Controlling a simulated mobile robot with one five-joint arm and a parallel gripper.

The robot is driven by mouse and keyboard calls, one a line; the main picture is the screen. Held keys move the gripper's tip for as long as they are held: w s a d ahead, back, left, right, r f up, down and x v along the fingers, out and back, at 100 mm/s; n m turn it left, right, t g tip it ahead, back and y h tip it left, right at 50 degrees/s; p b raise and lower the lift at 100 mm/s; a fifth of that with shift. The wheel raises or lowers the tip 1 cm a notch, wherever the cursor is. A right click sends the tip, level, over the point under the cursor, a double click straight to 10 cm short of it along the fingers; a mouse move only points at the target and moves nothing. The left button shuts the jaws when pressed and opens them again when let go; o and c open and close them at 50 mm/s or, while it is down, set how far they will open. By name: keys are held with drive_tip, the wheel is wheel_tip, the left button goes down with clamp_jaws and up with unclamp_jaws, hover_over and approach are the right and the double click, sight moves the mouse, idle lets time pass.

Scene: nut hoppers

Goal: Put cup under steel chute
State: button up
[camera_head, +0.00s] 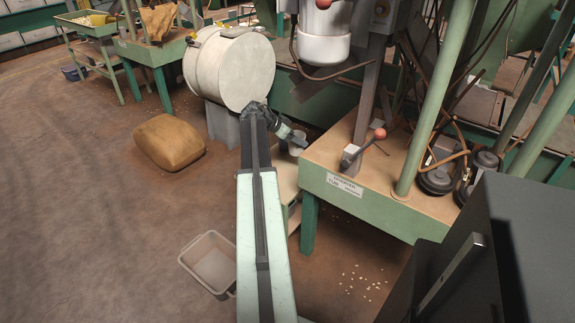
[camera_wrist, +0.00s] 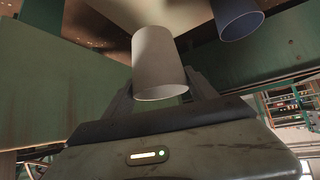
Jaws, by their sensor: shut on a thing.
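A pale grey-white cup (camera_wrist: 160,65) is between the fingers of my gripper (camera_wrist: 158,88) in the wrist view, and the gripper is shut on it. In the head view my gripper (camera_head: 292,138) reaches to the left edge of the green-legged machine table, and the cup (camera_head: 298,143) shows small at its tip. A blue cylinder (camera_wrist: 240,20), perhaps another cup, shows at the top right of the wrist view, apart from the held cup. I cannot pick out the steel chute for certain in either view.
The machine table (camera_head: 325,150) carries a red-knobbed lever (camera_head: 363,148) and a label. A white drum (camera_head: 230,70) stands behind my arm. A brown sack (camera_head: 168,142) and a grey bin (camera_head: 210,262) are on the floor. Nuts (camera_head: 360,283) lie scattered near the table.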

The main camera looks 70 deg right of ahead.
wheel_tip(320, 180, down, 10)
drive_tip(key=b, duration=0.9)
drive_tip(key=shift+r, duration=0.2)
drive_tip(key=shift+f, duration=0.25)
drive_tip(key=o, duration=1.3)
drive_tip(key=shift+r, duration=0.1)
drive_tip(key=shift+r, duration=0.1)
drive_tip(key=p+v, duration=0.8)
drive_tip(key=v, duration=0.4)
